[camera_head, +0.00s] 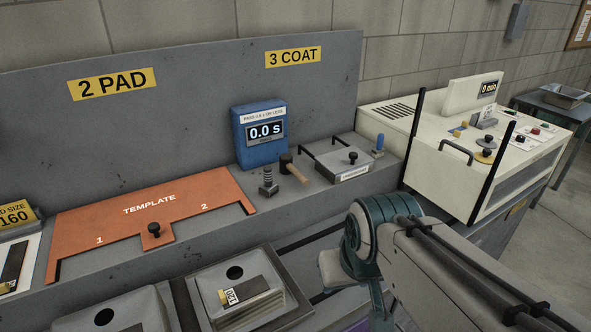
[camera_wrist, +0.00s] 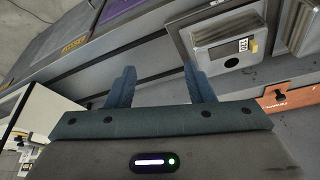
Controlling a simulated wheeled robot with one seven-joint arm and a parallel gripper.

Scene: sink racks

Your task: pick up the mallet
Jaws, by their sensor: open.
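The mallet (camera_head: 295,170) lies on the grey ledge in the head view, with a dark head and a light wooden handle slanting down to the right. It is in front of the blue timer box and just right of a small ribbed dark post. My arm reaches in from the lower right of the head view, and my gripper's fingers do not show there. In the wrist view my gripper (camera_wrist: 158,88) is open, with two blue fingers apart and nothing between them. The mallet is not seen in the wrist view.
The blue timer box (camera_head: 260,135), ribbed post (camera_head: 268,181), lidded grey box (camera_head: 345,166) and blue-handled tool (camera_head: 378,146) crowd the ledge around the mallet. An orange template (camera_head: 180,203) lies left. A cream machine (camera_head: 470,140) stands right.

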